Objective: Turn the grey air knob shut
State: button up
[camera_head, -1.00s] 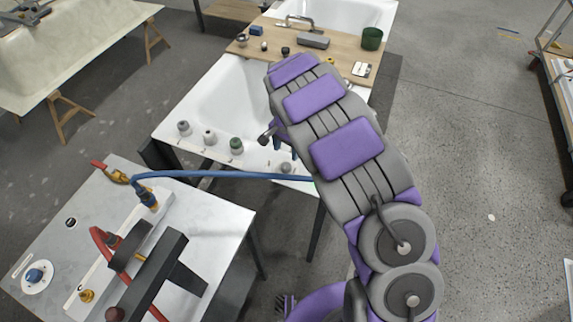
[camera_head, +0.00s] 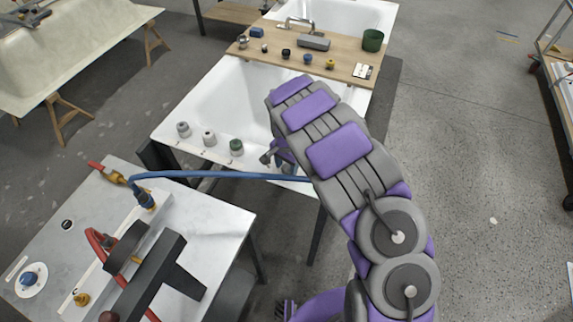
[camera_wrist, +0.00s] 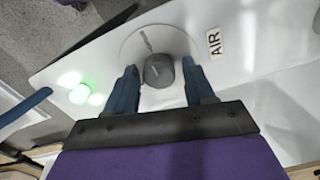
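The grey air knob (camera_wrist: 159,70) is a round dark-grey knob on a pale disc, in the wrist view, with an "AIR" label (camera_wrist: 214,43) to its right. A dark streak runs from the knob toward the disc's far edge. My gripper (camera_wrist: 160,82) is open, its two blue fingers on either side of the knob. A gap shows at the right finger; contact at the left finger is unclear. In the head view my arm reaches over the near rim of the white tub (camera_head: 225,95) and hides the air knob.
A green-lit button (camera_wrist: 80,93) sits left of the knob in the wrist view. Several other knobs, including a green-topped one (camera_head: 236,147), stand on the tub rim. A blue hose (camera_head: 220,175) crosses from the marble-topped bench (camera_head: 215,225) toward my arm.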

jog(key=c, duration=0.8)
jog(key=shift+r+n+p, duration=0.1)
jog(key=shift+n+p, duration=0.3)
jog(key=shift+p, duration=0.05)
jog(key=n+p, duration=0.2)
jog(key=p, duration=0.1)
jog(key=shift+r+n, duration=0.15)
jog(key=shift+n, duration=0.25)
jog(key=n+p, duration=1)
jog(key=shift+n+p, duration=0.35)
jog(key=shift+n, duration=0.05)
jog(key=n+p, duration=0.3)
jog(key=shift+w+n, duration=0.15)
jog(key=shift+n, duration=0.15)
jog(key=shift+p, duration=0.35)
